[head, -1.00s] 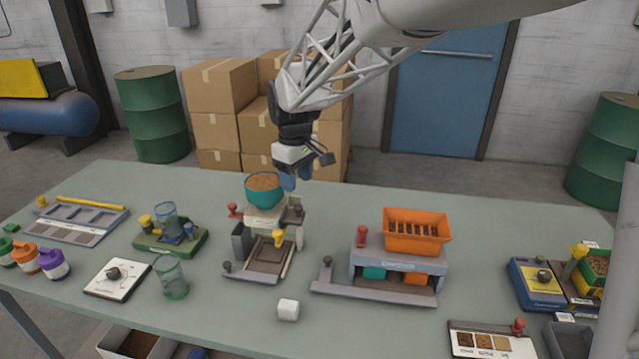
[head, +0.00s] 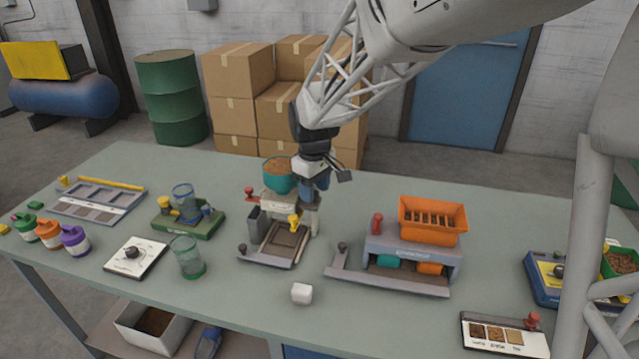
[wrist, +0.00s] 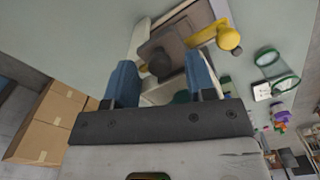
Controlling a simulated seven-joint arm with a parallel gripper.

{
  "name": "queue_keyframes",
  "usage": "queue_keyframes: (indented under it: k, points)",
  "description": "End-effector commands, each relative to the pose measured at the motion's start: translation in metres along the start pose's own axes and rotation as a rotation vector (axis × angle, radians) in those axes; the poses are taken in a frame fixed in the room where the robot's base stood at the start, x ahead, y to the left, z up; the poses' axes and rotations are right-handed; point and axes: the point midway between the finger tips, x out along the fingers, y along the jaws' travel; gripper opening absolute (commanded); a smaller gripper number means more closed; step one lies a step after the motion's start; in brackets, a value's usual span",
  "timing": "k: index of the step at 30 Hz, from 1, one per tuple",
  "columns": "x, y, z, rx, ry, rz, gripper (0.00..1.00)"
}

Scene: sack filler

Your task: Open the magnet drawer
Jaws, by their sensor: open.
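My gripper (head: 317,190) is open and empty, its blue fingers pointing down at the right rear of a small machine with a teal bowl (head: 278,182) of brown grain on top. The wrist view shows both fingers apart, with a dark round knob (wrist: 160,66) on a grey-brown block seen between and beyond them. I cannot tell whether the fingers touch anything. The machine's yellow knob (head: 294,222) also shows in the wrist view (wrist: 228,38). A flat dark tray (head: 279,246) extends from its front. I cannot read a label that marks the magnet drawer.
A red knob (head: 249,191) stands at the machine's left. To its right is a grey unit with an orange hopper (head: 432,219). Bare table lies between the two machines.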

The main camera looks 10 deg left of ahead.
Motion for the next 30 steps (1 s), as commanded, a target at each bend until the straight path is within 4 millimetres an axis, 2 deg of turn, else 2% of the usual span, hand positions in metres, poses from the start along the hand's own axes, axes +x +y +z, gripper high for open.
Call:
queue_keyframes:
  k: [2,9,12,20,25,30]
  points:
    - [0.000,0.000,0.000,0.000,0.000,0.000,0.49]
    - [0.000,0.000,0.000,0.000,0.000,0.000,0.12]
    - [0.000,0.000,0.000,0.000,0.000,0.000,0.00]
    - [0.000,0.002,0.003,0.001,0.000,0.000,0.00]
    - [0.000,0.010,0.020,0.003,-0.001,0.000,0.00]
    - [0.000,0.022,0.046,0.003,-0.001,-0.001,0.00]
